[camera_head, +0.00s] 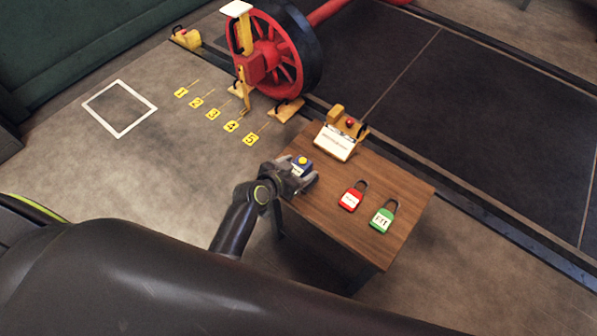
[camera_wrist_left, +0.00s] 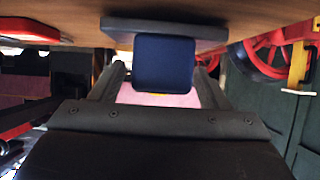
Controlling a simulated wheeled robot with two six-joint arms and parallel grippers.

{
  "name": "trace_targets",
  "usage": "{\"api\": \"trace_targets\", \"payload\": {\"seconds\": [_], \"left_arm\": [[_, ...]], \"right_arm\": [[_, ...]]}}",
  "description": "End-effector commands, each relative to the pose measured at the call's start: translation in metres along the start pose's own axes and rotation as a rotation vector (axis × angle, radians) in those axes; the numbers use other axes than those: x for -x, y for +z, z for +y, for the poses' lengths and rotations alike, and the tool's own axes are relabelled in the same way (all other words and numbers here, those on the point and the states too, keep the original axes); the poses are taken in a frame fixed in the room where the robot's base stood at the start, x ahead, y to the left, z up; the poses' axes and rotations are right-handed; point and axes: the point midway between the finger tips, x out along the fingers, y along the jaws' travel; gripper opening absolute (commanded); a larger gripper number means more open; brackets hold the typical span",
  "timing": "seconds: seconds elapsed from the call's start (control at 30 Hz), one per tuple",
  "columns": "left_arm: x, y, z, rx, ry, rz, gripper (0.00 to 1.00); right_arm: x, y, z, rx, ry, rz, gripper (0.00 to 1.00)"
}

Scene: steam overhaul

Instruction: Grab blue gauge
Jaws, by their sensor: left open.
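The blue gauge (camera_head: 301,161), a small blue block with a yellow round top, stands at the left edge of the wooden table (camera_head: 330,222) in the head view. My left gripper (camera_head: 296,175) is at that edge, with its jaws around the gauge's sides. In the left wrist view the dark blue block (camera_wrist_left: 163,65) sits between the two open fingers, with a dark slab (camera_wrist_left: 120,27) by the tabletop. I cannot tell whether the fingers touch it. My right gripper is not in view.
A red padlock (camera_head: 349,200) and a green padlock (camera_head: 382,220) lie on the table to the right. A white sign (camera_head: 334,143) stands at its back edge. A red wheel (camera_head: 285,50) and yellow number tags (camera_head: 213,114) are behind on the floor.

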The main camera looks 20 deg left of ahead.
Motion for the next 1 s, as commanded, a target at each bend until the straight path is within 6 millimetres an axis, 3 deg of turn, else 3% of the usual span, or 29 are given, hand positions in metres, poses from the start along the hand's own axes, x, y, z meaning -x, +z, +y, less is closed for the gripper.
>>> {"api": "trace_targets", "payload": {"seconds": [0.2, 0.5, 0.9, 1.0], "left_arm": [[-0.022, 0.001, 0.0, 0.001, 0.0, -0.001, 0.69], [-0.025, 0.001, 0.0, 0.001, -0.001, -0.001, 0.68], [-0.024, 0.001, 0.0, 0.001, -0.001, -0.001, 0.15], [-0.024, -0.001, 0.0, 0.001, -0.002, 0.002, 0.09]], "right_arm": [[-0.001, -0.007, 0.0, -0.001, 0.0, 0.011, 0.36], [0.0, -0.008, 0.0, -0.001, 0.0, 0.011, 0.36], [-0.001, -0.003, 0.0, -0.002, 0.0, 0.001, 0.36], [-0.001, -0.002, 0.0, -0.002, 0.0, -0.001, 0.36]]}}
